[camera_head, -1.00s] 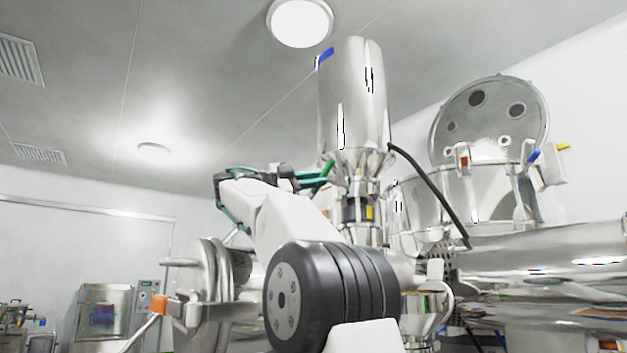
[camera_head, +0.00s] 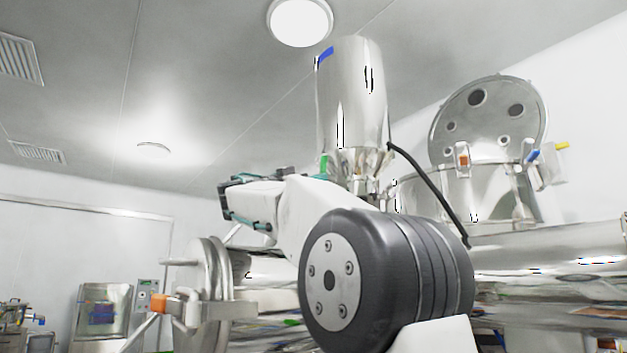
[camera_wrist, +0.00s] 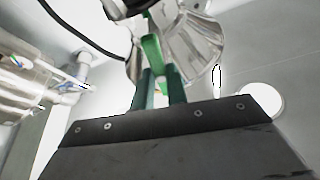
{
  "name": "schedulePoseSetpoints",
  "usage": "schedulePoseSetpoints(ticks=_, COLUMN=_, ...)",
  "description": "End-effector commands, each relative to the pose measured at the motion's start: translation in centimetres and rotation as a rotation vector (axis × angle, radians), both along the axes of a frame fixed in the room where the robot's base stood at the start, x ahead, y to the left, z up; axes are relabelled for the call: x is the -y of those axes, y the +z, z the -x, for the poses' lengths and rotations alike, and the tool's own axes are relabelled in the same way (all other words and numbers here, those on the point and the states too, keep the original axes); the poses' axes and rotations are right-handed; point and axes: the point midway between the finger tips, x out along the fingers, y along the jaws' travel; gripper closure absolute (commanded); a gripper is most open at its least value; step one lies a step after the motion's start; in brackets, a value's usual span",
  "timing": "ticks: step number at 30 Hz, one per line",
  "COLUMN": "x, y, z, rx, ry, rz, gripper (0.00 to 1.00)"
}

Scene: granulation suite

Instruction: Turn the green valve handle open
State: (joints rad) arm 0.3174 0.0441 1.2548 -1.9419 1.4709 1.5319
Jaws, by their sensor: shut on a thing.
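The green valve handle (camera_head: 323,164) shows as a short green bar at the lower left of the tall steel vessel's cone; its lower end is hidden by my arm. In the wrist view the green handle (camera_wrist: 152,48) runs down from the steel cone to my gripper (camera_wrist: 159,80). The gripper's two green fingers are shut on the handle. In the head view the fingertips are largely hidden by my own arm, and the valve body cannot be made out.
The tall steel vessel (camera_head: 352,95) stands above my arm. A black hose (camera_head: 432,185) curves down on its right. A steel vessel with a raised round lid (camera_head: 490,118) stands at the right. A round steel door with an orange-tipped handle (camera_head: 158,303) is at lower left.

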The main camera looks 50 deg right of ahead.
Motion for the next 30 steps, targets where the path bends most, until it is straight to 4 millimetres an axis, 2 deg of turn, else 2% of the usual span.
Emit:
schedulePoseSetpoints(ticks=12, x=-0.04, y=0.12, z=0.24, rx=-0.184, ry=0.002, rz=-0.041, gripper=1.00)
schedulePoseSetpoints(ticks=29, x=-0.06, y=0.22, z=0.26, rx=-0.209, ry=0.001, rz=-0.046, gripper=1.00)
schedulePoseSetpoints(ticks=30, x=-0.06, y=0.22, z=0.26, rx=-0.210, ry=0.002, rz=-0.045, gripper=0.74)
